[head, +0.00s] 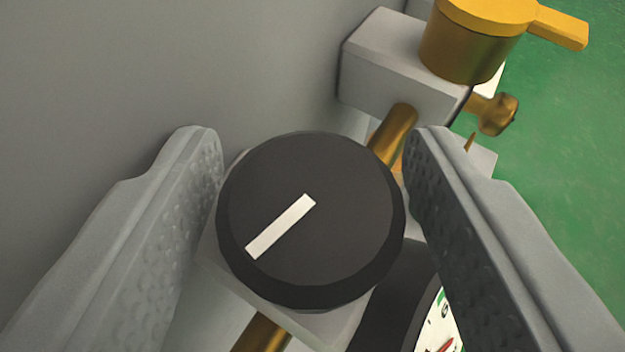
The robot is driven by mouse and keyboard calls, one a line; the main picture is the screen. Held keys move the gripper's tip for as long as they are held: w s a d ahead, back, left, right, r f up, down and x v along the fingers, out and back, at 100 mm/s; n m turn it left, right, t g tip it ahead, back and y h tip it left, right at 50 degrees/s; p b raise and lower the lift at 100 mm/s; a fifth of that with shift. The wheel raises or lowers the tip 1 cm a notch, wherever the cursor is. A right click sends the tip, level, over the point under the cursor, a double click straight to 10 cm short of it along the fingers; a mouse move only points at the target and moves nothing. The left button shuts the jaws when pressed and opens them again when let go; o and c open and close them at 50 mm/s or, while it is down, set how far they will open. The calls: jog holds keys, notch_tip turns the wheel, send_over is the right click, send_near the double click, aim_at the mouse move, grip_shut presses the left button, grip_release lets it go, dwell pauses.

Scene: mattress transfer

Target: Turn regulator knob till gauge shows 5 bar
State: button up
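The regulator knob (350,235) is a round black cap with a white mark that runs from its centre to the lower left. It sits on a light grey block (220,255). My gripper (312,155) has one finger on each side of the knob. The left finger is very close to the knob's edge; I cannot tell whether either finger touches it. The pressure gauge (436,325) shows only partly at the bottom, with a white face, green marks and part of a red needle. My right finger hides much of it, and its reading cannot be made out.
A brass pipe (397,132) leads from the knob's block to a grey block (400,62) with a yellow valve handle (480,35). A brass fitting (495,113) sticks out beside it. A grey wall (150,70) stands at left; green floor (560,150) lies at right.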

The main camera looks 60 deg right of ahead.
dwell(0.7)
jog(key=shift+n+t+y, duration=1.2)
jog(key=shift+n+t, duration=0.1)
jog(key=shift+n, duration=0.2)
jog(key=shift+n+t+y, duration=1.1)
jog(key=shift+n+y, duration=0.5)
jog(key=shift+n+t+y, duration=0.8)
jog(key=shift+n+y, duration=2.1)
jog(key=shift+y, duration=0.3)
